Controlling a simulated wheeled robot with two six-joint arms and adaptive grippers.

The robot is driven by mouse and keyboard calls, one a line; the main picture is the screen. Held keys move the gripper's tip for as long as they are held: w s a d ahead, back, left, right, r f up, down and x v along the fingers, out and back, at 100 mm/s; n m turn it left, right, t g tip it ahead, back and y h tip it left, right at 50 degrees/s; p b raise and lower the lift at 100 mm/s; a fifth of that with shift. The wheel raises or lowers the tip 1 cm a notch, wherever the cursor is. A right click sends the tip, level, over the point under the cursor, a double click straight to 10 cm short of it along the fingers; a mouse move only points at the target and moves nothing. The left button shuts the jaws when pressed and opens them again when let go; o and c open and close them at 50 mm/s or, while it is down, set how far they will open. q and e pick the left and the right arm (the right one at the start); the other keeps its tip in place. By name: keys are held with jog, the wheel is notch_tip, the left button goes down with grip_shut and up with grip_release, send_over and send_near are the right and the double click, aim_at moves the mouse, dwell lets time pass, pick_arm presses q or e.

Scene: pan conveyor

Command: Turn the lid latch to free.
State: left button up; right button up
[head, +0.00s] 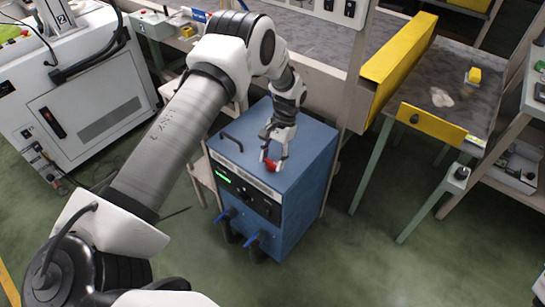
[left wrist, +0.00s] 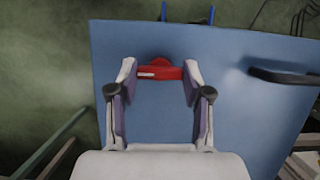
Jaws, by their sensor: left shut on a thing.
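In the left wrist view the latch (left wrist: 160,71) is a red bar with a rounded bump, lying crosswise between my fingertips. My left gripper (head: 273,156) reaches down from above and is shut on the latch; it also shows in the left wrist view (left wrist: 160,75) with a fingertip at each end of the bar. The blue lid (left wrist: 230,110) looks closed. My right gripper is in no view.
A black handle (head: 232,142) stands up from the lid beside the latch. Dark hoses with blue levers (head: 254,242) are on the box's front. A conveyor with a yellow side guard (head: 400,60) is behind, and a white machine (head: 75,100) stands left. Green floor is open in front.

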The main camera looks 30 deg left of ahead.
pick_arm(q)
jog(key=shift+m, duration=0.3)
jog(key=o, duration=1.2)
jog(key=shift+r, duration=0.1)
jog(key=v, duration=1.1)
jog(key=shift+w+d+r, duration=0.15)
jog(key=shift+r, duration=0.25)
